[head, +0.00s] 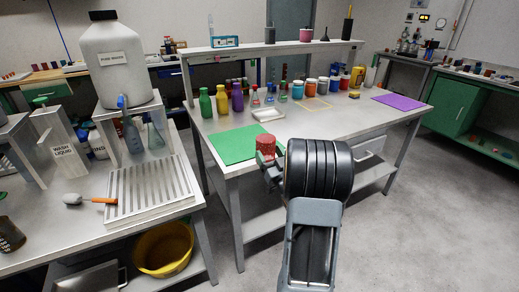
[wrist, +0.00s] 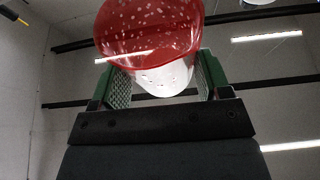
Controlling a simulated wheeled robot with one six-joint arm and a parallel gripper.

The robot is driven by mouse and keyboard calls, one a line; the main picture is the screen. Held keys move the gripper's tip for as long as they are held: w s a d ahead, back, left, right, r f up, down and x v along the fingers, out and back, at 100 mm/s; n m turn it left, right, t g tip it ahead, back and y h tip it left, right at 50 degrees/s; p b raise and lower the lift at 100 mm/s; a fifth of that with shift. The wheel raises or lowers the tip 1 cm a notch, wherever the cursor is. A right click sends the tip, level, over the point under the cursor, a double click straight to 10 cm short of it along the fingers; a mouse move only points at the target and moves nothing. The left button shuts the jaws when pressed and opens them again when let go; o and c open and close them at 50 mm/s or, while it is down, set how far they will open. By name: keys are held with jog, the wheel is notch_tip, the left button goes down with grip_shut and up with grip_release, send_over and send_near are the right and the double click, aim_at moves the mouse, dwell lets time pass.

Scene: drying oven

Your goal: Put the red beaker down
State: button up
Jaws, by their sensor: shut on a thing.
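My gripper (head: 271,168) is shut on the red beaker (head: 266,147), which stands out in front of the metal workbench in the head view. The beaker also shows in the wrist view (wrist: 150,35), between the two green-padded fingers (wrist: 160,85), with a clear or white lower part. In the head view the beaker overlaps the right edge of a green mat (head: 230,147) on the workbench (head: 300,128). I cannot tell whether it touches the bench or is held above it. My arm hides part of the bench front.
A white tray (head: 268,114) lies behind the green mat. Several coloured bottles and jars stand along the bench's back, below a raised shelf (head: 280,47). A purple mat (head: 398,103) lies at the right. The green mat looks bare.

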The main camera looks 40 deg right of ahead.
jog(key=w, duration=0.4)
jog(key=shift+w+d, duration=0.25)
jog(key=shift+d, duration=0.05)
jog(key=w, duration=0.3)
jog(key=shift+w+d+f, duration=0.1)
jog(key=shift+w+d, duration=0.1)
jog(key=shift+d, duration=0.05)
jog(key=shift+s+f, duration=0.15)
jog(key=shift+f, duration=0.5)
jog(key=shift+f, duration=0.1)
jog(key=shift+f+b, duration=0.1)
jog(key=shift+b, duration=0.35)
jog(key=o, duration=1)
jog(key=shift+o, duration=0.2)
